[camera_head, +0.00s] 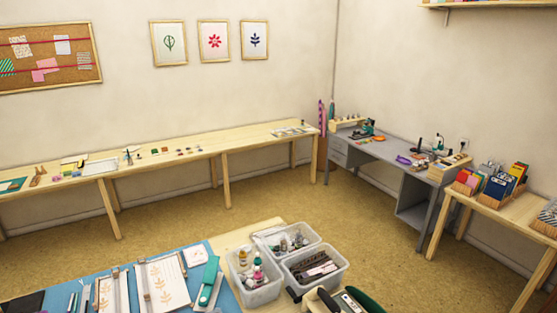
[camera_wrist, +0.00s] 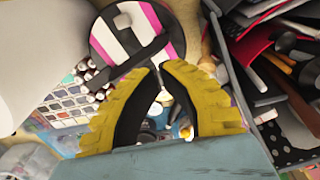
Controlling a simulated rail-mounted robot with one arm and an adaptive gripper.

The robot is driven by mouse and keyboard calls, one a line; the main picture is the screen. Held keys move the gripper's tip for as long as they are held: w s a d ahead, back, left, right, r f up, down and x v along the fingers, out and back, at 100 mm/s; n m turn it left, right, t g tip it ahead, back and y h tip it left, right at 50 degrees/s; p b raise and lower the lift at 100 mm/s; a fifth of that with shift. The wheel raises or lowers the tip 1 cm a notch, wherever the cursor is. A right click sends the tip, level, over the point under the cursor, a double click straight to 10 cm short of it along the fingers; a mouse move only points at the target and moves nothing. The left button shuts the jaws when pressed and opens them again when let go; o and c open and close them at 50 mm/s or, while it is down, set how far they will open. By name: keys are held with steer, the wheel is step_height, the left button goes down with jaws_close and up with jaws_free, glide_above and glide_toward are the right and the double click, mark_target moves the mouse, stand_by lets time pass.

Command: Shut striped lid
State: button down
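In the wrist view a round lid (camera_wrist: 121,39) with black, white and pink stripes lies at the top, beyond my fingertips. A dark bar crosses its lower right part. I cannot tell whether it sits open or shut on anything. My gripper (camera_wrist: 158,68) has two yellow fingers with black inner faces. The tips stand close together with a narrow gap, and nothing is clearly held between them. The fingertips appear just below the lid's lower right edge; whether they touch it is unclear. I cannot make out the lid or the gripper in the head view.
A clear bin of dark items (camera_head: 315,268) stands beside other clear bins (camera_head: 255,280) near the bottom middle. Crowded dark and red items (camera_wrist: 270,50) fill the wrist view's right side. A colour palette (camera_wrist: 68,102) lies at left. Open floor (camera_head: 340,225) separates the tables.

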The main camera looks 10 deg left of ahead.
step_height(320, 180, up, 6)
steer(key=p, duration=0.5)
steer(key=shift+p, duration=0.3)
